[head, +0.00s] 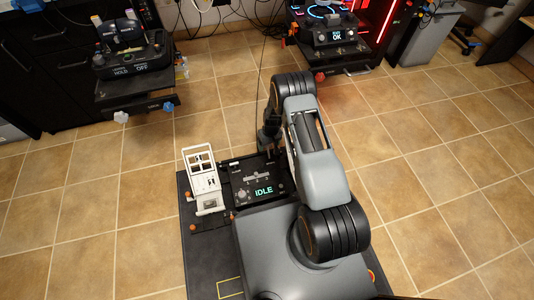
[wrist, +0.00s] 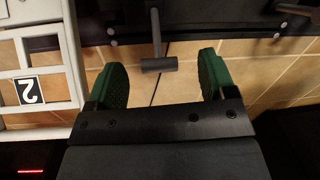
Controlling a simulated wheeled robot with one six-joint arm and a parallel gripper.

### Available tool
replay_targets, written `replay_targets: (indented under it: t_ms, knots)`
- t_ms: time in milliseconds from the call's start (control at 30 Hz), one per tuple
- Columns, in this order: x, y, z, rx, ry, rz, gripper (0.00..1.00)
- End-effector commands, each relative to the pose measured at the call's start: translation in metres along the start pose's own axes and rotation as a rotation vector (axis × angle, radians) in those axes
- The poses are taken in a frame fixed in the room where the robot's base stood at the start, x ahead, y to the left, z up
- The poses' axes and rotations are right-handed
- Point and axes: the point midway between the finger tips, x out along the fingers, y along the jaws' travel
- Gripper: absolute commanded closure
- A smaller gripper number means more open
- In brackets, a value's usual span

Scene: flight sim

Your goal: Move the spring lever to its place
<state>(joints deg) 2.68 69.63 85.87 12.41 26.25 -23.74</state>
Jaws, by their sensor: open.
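A dark grey T-shaped lever (wrist: 156,45), which looks like the spring lever, shows in the upper middle of the wrist view. Its stem runs down from a dark panel edge to a short crossbar. My gripper (wrist: 162,78) is open, with one green-padded finger on each side of the crossbar. Neither pad touches the lever; a gap shows on both sides. I cannot tell how deep the crossbar sits between the fingers. In the head view my gripper (head: 269,150) is beside the black panel reading IDLE (head: 262,191), partly hidden by my arm; the lever cannot be made out there.
A white frame panel (head: 203,181) stands left of the IDLE panel; its edge also shows at the left of the wrist view (wrist: 75,60). Two stations, one reading HOLD and OFF (head: 135,68) and one reading OK (head: 335,38), stand at the back. Tiled floor between is clear.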

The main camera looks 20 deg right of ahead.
Motion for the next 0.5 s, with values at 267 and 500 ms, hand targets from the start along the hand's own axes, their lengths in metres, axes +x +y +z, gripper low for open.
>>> replay_targets:
  t_ms: [267, 500]
  knots:
    - [0.043, 0.000, 0.000, 0.001, 0.000, 0.000, 0.23]
    - [0.055, 0.000, 0.000, 0.001, 0.001, 0.000, 0.23]
